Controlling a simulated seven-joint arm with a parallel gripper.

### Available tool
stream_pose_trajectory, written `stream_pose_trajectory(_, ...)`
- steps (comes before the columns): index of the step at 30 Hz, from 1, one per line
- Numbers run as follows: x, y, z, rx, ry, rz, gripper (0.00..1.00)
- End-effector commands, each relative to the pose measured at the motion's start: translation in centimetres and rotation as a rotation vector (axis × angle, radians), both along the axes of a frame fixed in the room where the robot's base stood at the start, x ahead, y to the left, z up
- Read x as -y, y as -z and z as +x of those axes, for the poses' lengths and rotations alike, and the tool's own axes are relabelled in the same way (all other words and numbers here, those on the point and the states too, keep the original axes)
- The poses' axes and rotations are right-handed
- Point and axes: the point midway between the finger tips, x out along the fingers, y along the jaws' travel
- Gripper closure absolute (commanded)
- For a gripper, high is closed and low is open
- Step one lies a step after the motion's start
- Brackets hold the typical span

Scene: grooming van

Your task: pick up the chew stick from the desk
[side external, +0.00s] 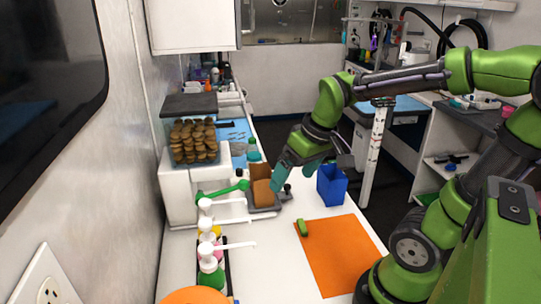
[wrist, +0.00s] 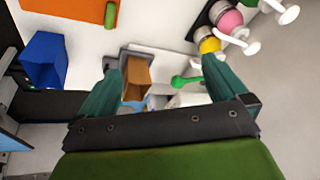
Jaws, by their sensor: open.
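A short green stick (side external: 302,227), which looks like the chew stick, lies on the desk (side external: 277,259) at the left edge of an orange mat (side external: 342,255). In the wrist view the stick (wrist: 110,14) shows at the top, beside the mat (wrist: 68,12), beyond my fingertips. My gripper (side external: 281,180) has teal fingers and is above the desk, near a brown block in a grey tray and well behind the stick. In the wrist view my gripper (wrist: 160,64) is open, its fingers wide apart with no object held.
A blue open box (side external: 332,186) stands behind the mat. Pump bottles (side external: 211,265) line the left. Desk between is clear.

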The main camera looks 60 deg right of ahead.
Motion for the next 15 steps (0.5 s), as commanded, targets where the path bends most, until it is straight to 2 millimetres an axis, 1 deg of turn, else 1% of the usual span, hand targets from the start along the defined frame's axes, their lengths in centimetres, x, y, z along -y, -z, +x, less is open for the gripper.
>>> stream_pose_trajectory(1, -1.7, -0.8, -0.7, 0.063, 0.064, 0.047, 0.0)
stream_pose_trajectory(3, -3.4, -1.7, -1.4, 0.132, 0.133, 0.112, 0.0)
stream_pose_trajectory(6, -5.1, -2.6, -2.4, 0.199, 0.151, 0.168, 0.0)
stream_pose_trajectory(8, -5.8, -3.0, -2.8, 0.224, 0.131, 0.178, 0.0)
stream_pose_trajectory(9, -6.1, -3.2, -3.1, 0.237, 0.117, 0.181, 0.02)
stream_pose_trajectory(11, -6.4, -3.6, -3.2, 0.251, 0.102, 0.182, 0.11)
stream_pose_trajectory(12, -6.5, -3.7, -3.3, 0.256, 0.097, 0.182, 0.17)
stream_pose_trajectory(14, -6.7, -3.8, -3.3, 0.258, 0.09, 0.183, 0.26)
stream_pose_trajectory(15, -6.7, -3.8, -3.3, 0.257, 0.09, 0.183, 0.32)
